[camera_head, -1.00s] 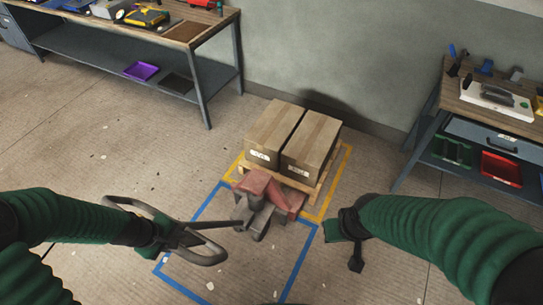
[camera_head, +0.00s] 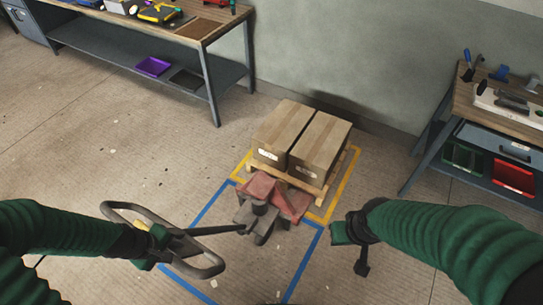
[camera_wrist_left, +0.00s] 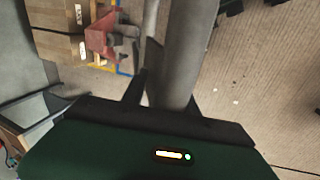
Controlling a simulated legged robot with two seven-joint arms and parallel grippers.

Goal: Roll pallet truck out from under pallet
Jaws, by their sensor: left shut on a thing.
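The pallet truck (camera_head: 262,187) has a red and grey body. It stands at the near edge of the wooden pallet (camera_head: 318,189), which carries two cardboard boxes; its forks are hidden. Its dark looped handle (camera_head: 207,270) reaches left toward me on a thin bar. My left gripper (camera_head: 158,238) is shut on the handle loop. In the left wrist view the grey handle bar (camera_wrist_left: 185,55) runs between the fingers. My right gripper (camera_head: 354,238) hangs right of the truck, touching nothing; its jaw opening is unclear.
Yellow tape (camera_head: 346,180) outlines the pallet's place on the floor. Blue tape (camera_head: 302,264) marks an area in front of it. A long workbench (camera_head: 205,32) stands at the upper left and another bench (camera_head: 462,95) at the right. Floor between them is largely clear.

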